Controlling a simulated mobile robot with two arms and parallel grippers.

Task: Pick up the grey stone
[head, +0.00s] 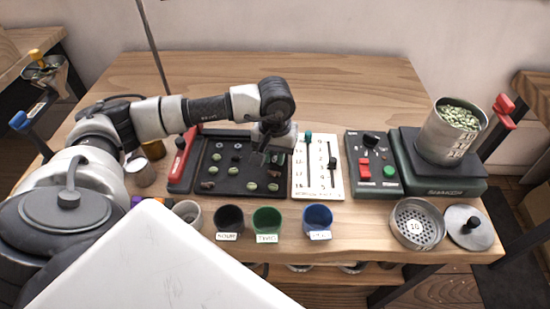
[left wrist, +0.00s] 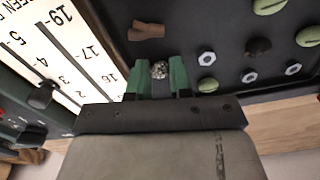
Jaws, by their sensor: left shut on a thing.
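The grey stone (left wrist: 159,69) is a small speckled lump between the two green fingertips of my left gripper (head: 264,157), seen in the left wrist view. The fingers are shut on it. In the head view my left gripper hangs over the right part of the black tray (head: 230,188), and the stone is hidden there. Whether the stone is clear of the tray floor cannot be told. My right gripper is not in view.
Green beans, metal nuts and a brown twig (left wrist: 146,30) lie in the tray. Black (head: 229,216), green (head: 267,217) and blue (head: 317,214) cups stand in front. A bean-filled can (head: 440,140) stands at right.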

